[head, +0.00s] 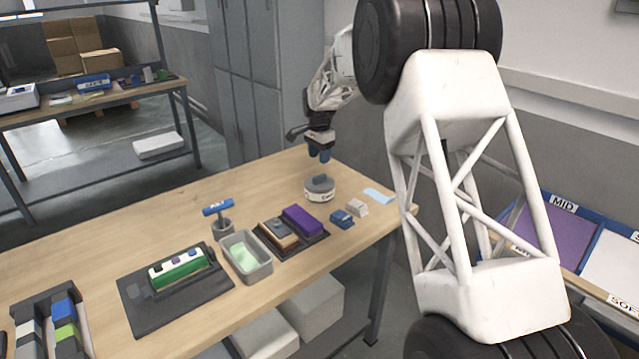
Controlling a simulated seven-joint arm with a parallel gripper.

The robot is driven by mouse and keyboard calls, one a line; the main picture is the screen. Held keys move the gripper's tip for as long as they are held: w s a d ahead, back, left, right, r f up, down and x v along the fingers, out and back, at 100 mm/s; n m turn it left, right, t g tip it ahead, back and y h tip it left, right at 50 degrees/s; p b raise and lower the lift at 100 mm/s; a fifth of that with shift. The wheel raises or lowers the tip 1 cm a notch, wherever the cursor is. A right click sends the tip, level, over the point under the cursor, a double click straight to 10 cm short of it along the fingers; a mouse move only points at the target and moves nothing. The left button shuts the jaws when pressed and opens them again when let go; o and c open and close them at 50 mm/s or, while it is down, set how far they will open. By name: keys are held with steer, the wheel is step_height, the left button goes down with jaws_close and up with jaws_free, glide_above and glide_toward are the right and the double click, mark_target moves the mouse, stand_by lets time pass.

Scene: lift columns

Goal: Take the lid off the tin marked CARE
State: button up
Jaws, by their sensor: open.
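The tin (319,195) is a small round white one with dark lettering that looks like "Care". It stands upright near the far right part of the wooden table. Its grey lid (320,182) sits on top, with a raised knob.
A blue block (342,219), a whitish block (357,207) and a light blue sheet (378,196) lie right of the tin. A dark tray (318,240) with purple and brown blocks is in front. A grey bin (262,272) stands left of it. Table (170,215) is clear toward the back left.

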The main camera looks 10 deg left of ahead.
mark_target(320, 176)
steer(key=shift+f, duration=1.35)
steer(key=shift+f, duration=2.6)
jaws_close()
